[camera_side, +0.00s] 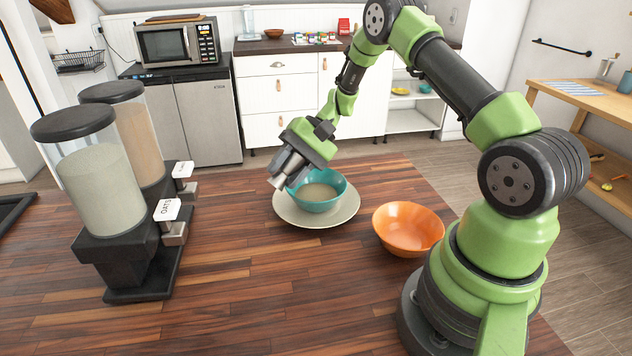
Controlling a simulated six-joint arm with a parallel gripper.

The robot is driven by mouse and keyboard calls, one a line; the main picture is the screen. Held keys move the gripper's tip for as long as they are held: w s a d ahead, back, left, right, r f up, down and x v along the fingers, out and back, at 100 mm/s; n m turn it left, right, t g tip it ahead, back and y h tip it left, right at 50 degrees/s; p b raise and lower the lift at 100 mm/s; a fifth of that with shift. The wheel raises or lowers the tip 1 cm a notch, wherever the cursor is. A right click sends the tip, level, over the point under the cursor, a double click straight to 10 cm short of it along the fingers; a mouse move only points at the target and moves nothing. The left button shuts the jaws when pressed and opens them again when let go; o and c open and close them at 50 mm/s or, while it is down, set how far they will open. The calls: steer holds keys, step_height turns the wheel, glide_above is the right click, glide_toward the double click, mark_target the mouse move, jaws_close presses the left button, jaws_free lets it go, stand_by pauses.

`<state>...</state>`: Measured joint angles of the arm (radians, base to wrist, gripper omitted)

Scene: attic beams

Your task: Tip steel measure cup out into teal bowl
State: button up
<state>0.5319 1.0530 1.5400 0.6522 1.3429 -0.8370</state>
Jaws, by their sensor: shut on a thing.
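The teal bowl (335,205) stands on a pale plate (290,213) on the wooden table, with a light beige layer of contents inside. My gripper (288,168) is at the bowl's upper left rim, angled down to the left. It is shut on the steel measure cup (277,182), a small silvery shape at the jaws. The cup looks tilted and close to the bowl's left rim; I cannot tell whether they touch. The cup's inside is hidden.
An empty orange bowl (409,229) stands right of the plate, close to my base. A dispenser labelled OATS (101,190) and a second dispenser (141,137) stand at the left. The table's front middle is clear. A counter with a microwave (178,43) is behind.

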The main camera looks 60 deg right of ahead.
steer(key=shift+f, duration=0.15)
steer(key=shift+f+t+y, duration=0.25)
steer(key=shift+t+y, duration=0.15)
steer(key=shift+y, duration=0.2)
steer(key=shift+f+y, duration=0.15)
steer(key=shift+y, duration=0.25)
steer(key=shift+r+y, duration=0.2)
steer(key=shift+y, duration=0.2)
steer(key=shift+d+r+t+y, duration=0.1)
steer(key=shift+t+y, duration=0.2)
steer(key=shift+s+d+r+t+y, duration=0.15)
steer(key=shift+d+y, duration=0.3)
steer(key=shift+s+d+r+t+y, duration=0.1)
steer(key=shift+d+r+t+y, duration=0.05)
steer(key=shift+d+y, duration=0.3)
steer(key=shift+a, duration=0.1)
steer(key=shift+f+y, duration=0.2)
steer(key=shift+y, duration=0.2)
